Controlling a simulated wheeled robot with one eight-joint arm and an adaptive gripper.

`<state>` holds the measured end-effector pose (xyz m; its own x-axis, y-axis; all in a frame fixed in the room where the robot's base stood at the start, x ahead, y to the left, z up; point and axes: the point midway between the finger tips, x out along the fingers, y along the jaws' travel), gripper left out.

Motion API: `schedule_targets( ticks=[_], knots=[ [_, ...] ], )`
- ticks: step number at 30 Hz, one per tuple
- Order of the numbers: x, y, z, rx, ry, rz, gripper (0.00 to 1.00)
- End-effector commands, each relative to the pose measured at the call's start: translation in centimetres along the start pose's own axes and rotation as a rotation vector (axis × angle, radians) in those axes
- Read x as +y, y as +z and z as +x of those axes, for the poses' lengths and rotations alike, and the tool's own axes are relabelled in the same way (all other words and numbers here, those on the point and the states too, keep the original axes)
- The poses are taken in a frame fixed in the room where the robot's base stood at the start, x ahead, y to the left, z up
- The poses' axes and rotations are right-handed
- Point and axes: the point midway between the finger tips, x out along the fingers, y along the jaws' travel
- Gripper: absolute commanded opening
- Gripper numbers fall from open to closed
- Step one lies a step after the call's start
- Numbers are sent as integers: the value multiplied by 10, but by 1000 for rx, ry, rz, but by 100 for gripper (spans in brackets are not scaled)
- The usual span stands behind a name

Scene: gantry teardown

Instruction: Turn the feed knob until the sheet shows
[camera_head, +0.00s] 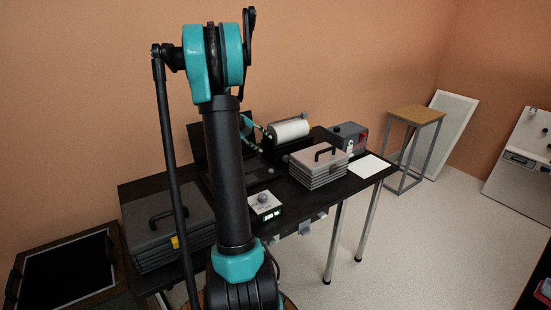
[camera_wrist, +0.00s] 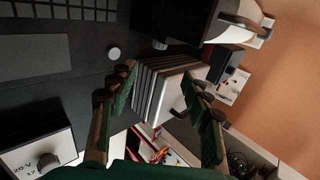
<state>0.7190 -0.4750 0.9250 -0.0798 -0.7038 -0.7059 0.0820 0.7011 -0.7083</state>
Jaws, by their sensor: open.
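The feeder with a white roll (camera_head: 289,130) on a dark body stands at the back of the dark table in the head view. In the wrist view its white roll (camera_wrist: 190,18) is at the top, cut by the frame edge. A small dark rounded part (camera_wrist: 159,44) shows low on its side; I cannot tell if it is the feed knob. A white sheet (camera_head: 368,166) lies flat at the table's right end. My gripper (camera_wrist: 163,95) is open and empty, its green-padded fingers apart below the feeder in the wrist view. My arm hides most of the gripper in the head view.
A grey ribbed case (camera_head: 318,166) with a handle stands before the feeder, a red-and-grey device (camera_head: 347,138) right of it. A small unit with a lit green display (camera_head: 265,207) sits at the front edge. A large dark case (camera_head: 167,232) stands left.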

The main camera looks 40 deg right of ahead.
Motion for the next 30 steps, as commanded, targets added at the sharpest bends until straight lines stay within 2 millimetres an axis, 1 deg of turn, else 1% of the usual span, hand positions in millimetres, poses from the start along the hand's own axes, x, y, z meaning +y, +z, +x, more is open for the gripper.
schedule_targets(
  ticks=[5,15,21,25,30],
  knots=[
    [0,0,30,1,1,0,49],
    [0,0,98,0,2,-2,49],
    [0,0,134,1,1,-2,49],
    [1,0,151,-1,1,-3,49],
    [1,0,163,-1,2,-4,49]
  ],
)
